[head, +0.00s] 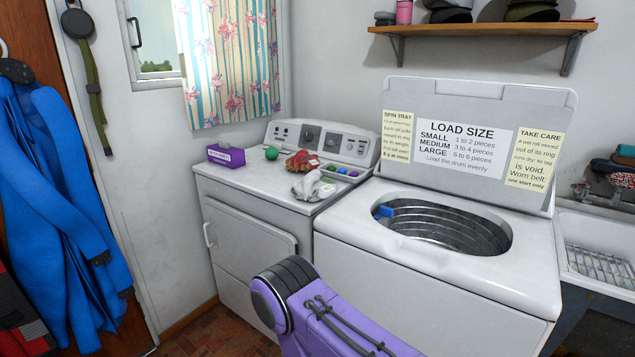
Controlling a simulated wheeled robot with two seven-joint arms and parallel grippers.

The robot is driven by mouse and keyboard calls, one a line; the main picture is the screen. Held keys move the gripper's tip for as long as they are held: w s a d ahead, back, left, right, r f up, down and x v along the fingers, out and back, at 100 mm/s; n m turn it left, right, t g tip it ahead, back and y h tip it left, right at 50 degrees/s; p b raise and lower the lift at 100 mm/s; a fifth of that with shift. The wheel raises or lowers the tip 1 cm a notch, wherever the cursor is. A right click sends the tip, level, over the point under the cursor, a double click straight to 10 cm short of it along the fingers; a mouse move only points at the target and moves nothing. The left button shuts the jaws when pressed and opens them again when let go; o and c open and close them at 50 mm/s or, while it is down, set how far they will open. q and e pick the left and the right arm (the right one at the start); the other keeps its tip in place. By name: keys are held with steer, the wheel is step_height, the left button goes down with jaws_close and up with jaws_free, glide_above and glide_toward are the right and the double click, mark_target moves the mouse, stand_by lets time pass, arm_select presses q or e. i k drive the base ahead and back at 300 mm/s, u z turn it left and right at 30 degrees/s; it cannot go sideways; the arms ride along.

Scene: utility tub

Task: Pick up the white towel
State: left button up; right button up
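A small crumpled white cloth (311,187), which looks like the white towel, lies on top of the white dryer (238,184) near its right edge. A red crumpled thing (302,161) lies just behind it, and a small tray (343,174) with coloured round pieces is to its right. No gripper shows in the head view. Only a purple and dark grey arm link of mine shows at the bottom middle, in front of the machines and apart from the cloth.
A purple box (226,155) and a green ball (271,153) sit on the dryer. The washer (420,258) stands to the right, its lid (472,138) up and a blue thing (384,211) at the drum's rim. A wire-racked sink (600,262) is far right; blue clothing hangs left.

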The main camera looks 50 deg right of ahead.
mark_target(315, 187)
steer(key=z, duration=0.55)
steer(key=i, duration=0.75)
steer(key=z, duration=0.8)
